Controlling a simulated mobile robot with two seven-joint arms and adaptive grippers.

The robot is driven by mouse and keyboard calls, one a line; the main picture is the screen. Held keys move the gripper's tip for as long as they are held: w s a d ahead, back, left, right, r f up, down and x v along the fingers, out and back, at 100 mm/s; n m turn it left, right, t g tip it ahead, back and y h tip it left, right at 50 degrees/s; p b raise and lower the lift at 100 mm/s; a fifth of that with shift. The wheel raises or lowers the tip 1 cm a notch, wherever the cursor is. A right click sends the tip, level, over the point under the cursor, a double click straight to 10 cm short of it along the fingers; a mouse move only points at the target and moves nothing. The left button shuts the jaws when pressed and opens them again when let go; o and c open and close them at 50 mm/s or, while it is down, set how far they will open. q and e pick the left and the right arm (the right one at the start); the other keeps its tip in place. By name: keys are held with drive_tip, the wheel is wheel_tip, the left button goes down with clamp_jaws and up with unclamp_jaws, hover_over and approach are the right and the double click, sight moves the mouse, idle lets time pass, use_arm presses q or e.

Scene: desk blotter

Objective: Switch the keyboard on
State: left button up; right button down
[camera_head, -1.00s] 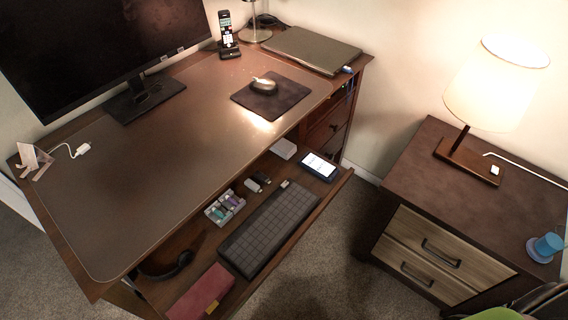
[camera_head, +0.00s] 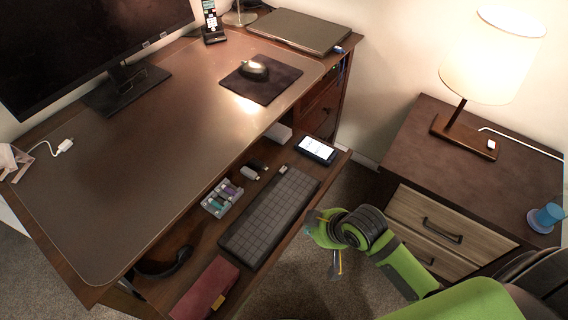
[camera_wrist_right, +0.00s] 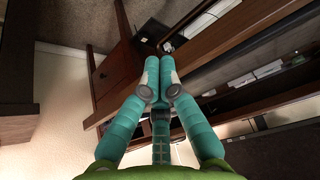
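The dark grey keyboard (camera_head: 268,217) lies on the pulled-out tray under the desk, slanting from lower left to upper right. A small pale spot shows by its far right end, too small to tell if it is a switch. My right gripper (camera_head: 337,258) hangs in front of the tray, to the right of the keyboard and apart from it. In the right wrist view its teal fingers (camera_wrist_right: 161,66) come together at the tips with nothing between them. My left gripper is not in view.
The tray also bears a phone (camera_head: 317,149), small dongles, a case of coloured pieces (camera_head: 222,198), a red pouch (camera_head: 205,289) and headphones (camera_head: 165,265). The desk top (camera_head: 150,160) overhangs the tray. A nightstand (camera_head: 400,135) stands at the right.

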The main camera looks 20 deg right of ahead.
drive_tip(key=w+r+n+y, duration=0.1)
drive_tip(key=w+r, duration=0.2)
drive_tip(key=w+r+n+t, duration=0.1)
drive_tip(key=w+r, duration=0.2)
drive_tip(key=w, duration=0.1)
drive_tip(key=shift+r+y, duration=0.35)
drive_tip(key=shift+y, duration=0.05)
drive_tip(key=w+d+r+n+y, duration=0.1)
drive_tip(key=w+d+r, duration=0.2)
drive_tip(key=w+r, duration=0.2)
wheel_tip(320, 180, up, 3)
drive_tip(key=shift+w+d+r+t, duration=0.1)
drive_tip(key=shift+w+d+t, duration=0.2)
hover_over(283, 170)
drive_tip(key=f, duration=0.4)
drive_tip(key=d+f, duration=0.1)
drive_tip(key=f, duration=0.2)
drive_tip(key=shift+s, duration=0.25)
wheel_tip(283, 170, down, 3)
drive_tip(key=shift+r, duration=0.2)
drive_tip(key=shift+f, duration=0.75)
